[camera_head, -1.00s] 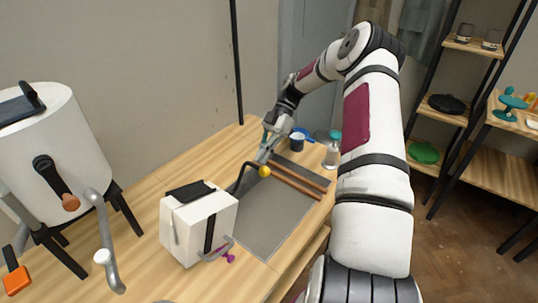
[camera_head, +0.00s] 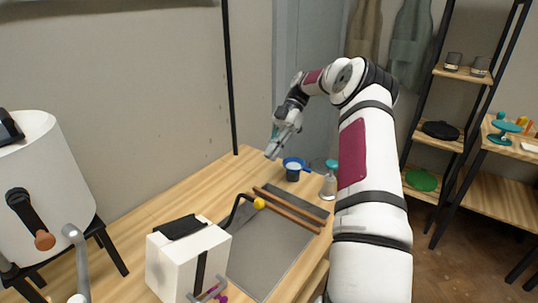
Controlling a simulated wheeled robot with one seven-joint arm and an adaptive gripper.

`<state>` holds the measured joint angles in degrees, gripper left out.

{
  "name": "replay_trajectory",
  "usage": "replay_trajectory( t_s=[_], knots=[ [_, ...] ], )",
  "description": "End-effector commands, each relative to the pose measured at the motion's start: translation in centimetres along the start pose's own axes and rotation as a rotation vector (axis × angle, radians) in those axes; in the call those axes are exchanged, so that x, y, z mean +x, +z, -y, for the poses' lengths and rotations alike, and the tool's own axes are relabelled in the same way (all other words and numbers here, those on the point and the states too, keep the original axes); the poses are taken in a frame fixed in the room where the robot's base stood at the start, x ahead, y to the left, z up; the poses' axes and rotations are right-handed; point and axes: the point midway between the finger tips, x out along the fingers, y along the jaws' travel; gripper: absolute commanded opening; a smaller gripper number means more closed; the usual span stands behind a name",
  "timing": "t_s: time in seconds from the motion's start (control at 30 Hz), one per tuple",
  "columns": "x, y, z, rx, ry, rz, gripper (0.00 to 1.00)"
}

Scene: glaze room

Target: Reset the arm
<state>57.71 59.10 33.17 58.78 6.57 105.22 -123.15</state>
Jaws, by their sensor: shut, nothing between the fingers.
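My arm reaches from the lower right over the wooden table (camera_head: 133,228), with its elbow high. My gripper (camera_head: 272,152) hangs above the far part of the table, pointing down and to the left. It is shut and empty, clear of the tabletop. A dark cup with a blue rim (camera_head: 293,171) stands just to the right of and below it.
A white box with a crank (camera_head: 185,262) and a grey slab (camera_head: 262,252) with wooden strips lie nearer. A yellow-knobbed black handle (camera_head: 259,203) sticks up beside them. A teal-topped bottle (camera_head: 329,182) stands near my arm. A large white drum (camera_head: 50,185) is at left. Shelves (camera_head: 445,131) stand at right.

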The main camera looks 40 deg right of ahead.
Motion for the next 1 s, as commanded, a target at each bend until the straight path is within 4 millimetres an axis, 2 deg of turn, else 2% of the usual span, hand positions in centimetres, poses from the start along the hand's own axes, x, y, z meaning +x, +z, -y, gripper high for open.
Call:
replay_trajectory(
  t_s=[0.37, 0.5, 0.57, 0.77, 1.0],
  knots=[
    [0.0, 0.0, 0.0, 0.0, 0.0, 0.001, 0.0],
    [0.1, -1.1, -0.3, 0.022, -0.009, 0.027, 0.0],
    [0.4, -2.4, -0.5, 0.052, -0.021, 0.06, 0.0],
    [2.2, -9.1, -1.0, 0.248, -0.041, 0.257, 0.0],
    [4.9, -16.7, 0.7, 0.503, 0.053, 0.495, 0.0]
  ],
)
